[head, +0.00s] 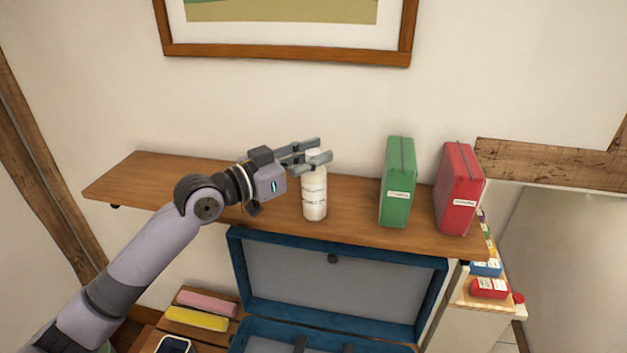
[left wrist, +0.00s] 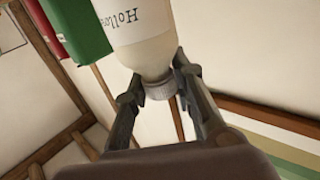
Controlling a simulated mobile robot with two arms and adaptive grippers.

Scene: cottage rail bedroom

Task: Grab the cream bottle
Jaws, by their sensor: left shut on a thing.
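The cream bottle (head: 314,196) is a white bottle with a printed label, upright on the wooden wall shelf (head: 350,208). My left gripper (head: 317,152) reaches in from the left, and its fingers are around the top of the bottle. In the left wrist view, the bottle (left wrist: 145,45) shows its label and ribbed cap (left wrist: 160,90), with the fingers of my left gripper (left wrist: 155,92) on either side of its neck and cap. The gripper is shut on the bottle. The bottle's base appears to be at the shelf surface. My right gripper is out of view.
A green box (head: 397,185) and a red box (head: 459,190) stand right of the bottle. An open blue suitcase (head: 237,262) lies below the shelf. A framed picture (head: 290,52) hangs above. Pink (head: 207,303) and yellow (head: 196,319) items lie lower left.

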